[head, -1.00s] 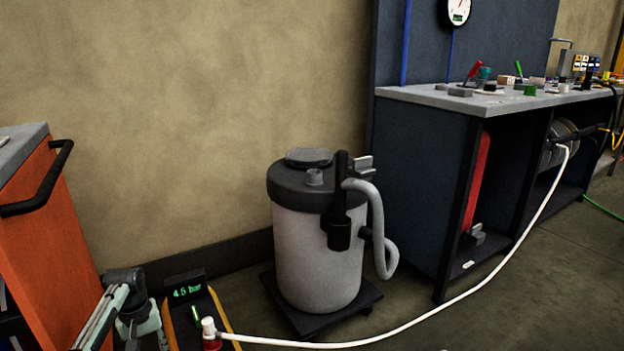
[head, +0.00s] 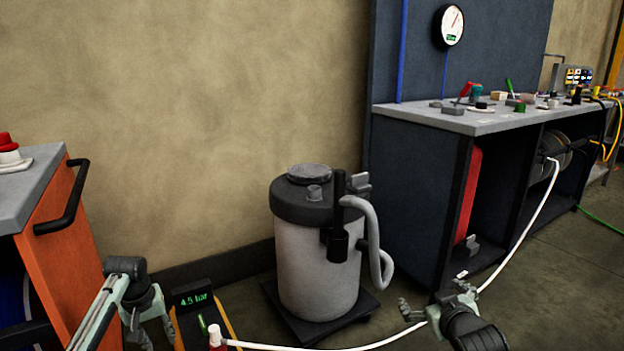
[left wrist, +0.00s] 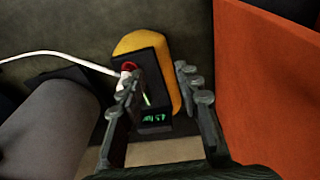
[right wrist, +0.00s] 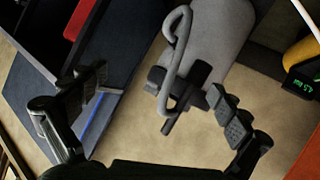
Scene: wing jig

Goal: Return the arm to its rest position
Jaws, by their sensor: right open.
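My left gripper (head: 152,333) is at the lower left of the head view, beside the orange cart. In the left wrist view its fingers (left wrist: 158,92) are apart with nothing held. Beyond them is a yellow and black unit (left wrist: 178,85) with a green display and a red and white hose fitting (left wrist: 129,70). The unit reads 4.5 bar in the head view (head: 192,299). My right gripper (head: 433,298) is open and empty at the lower right, in front of the white hose. In the right wrist view its fingers (right wrist: 160,105) are wide apart, with the vacuum beyond.
A grey vacuum canister (head: 318,265) stands on a dark wheeled base by the wall. The white hose (head: 525,222) runs from a reel under the bench (head: 470,120) across the floor. An orange cart (head: 75,235) stands at the left. Open floor (head: 535,290) lies at the right.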

